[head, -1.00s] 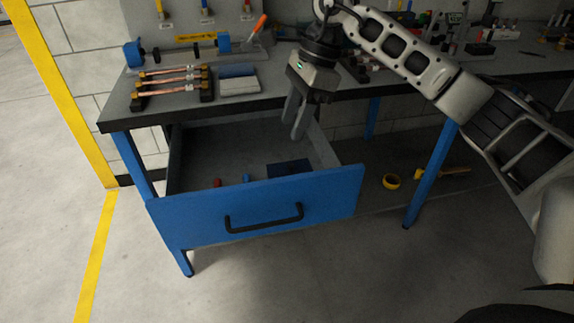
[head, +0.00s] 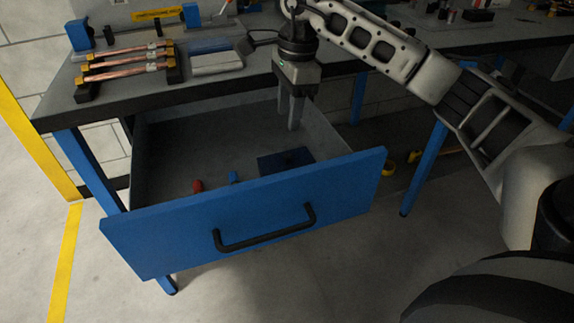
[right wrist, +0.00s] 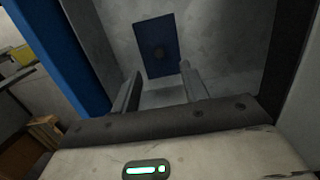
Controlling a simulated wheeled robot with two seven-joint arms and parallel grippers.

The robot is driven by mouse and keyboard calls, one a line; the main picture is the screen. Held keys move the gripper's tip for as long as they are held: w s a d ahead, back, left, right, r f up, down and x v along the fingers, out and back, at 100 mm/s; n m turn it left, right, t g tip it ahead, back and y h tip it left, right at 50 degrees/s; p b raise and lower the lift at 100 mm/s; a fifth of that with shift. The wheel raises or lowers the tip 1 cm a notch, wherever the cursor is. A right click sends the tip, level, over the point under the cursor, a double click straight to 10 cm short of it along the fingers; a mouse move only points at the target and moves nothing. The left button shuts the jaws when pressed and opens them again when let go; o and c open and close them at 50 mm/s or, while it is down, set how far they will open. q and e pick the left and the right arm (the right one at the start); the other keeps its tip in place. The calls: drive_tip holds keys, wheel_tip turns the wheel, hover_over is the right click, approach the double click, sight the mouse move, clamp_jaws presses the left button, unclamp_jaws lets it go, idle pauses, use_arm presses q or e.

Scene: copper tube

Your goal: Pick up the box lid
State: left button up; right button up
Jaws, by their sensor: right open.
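A dark blue box (head: 284,161) lies inside the open drawer, toward its front right. In the right wrist view its flat blue lid (right wrist: 152,38) shows as a rectangle with a dark round knob in the middle. My right gripper (head: 290,122) points down over the drawer, behind and above the box. It is open and empty, and it also shows in the right wrist view (right wrist: 158,76), with the lid ahead of its fingertips and not touched. My left gripper is not in view.
The blue drawer front (head: 250,213) with its black handle stands out from the bench. A red piece (head: 198,186) and a small blue piece (head: 234,177) lie in the drawer. Copper tubes (head: 125,60) rest on the bench top at left.

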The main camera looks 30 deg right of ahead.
hover_over(288, 155)
wheel_tip(288, 155, down, 5)
drive_tip(key=shift+w+a+r, duration=0.1)
drive_tip(key=shift+w, duration=0.05)
drive_tip(key=shift+s+f+b, duration=0.15)
drive_tip(key=shift+f, duration=1.2)
drive_tip(key=shift+s+f+b, duration=0.1)
drive_tip(key=shift+f+b, duration=0.05)
drive_tip(key=shift+f, duration=1.2)
clamp_jaws()
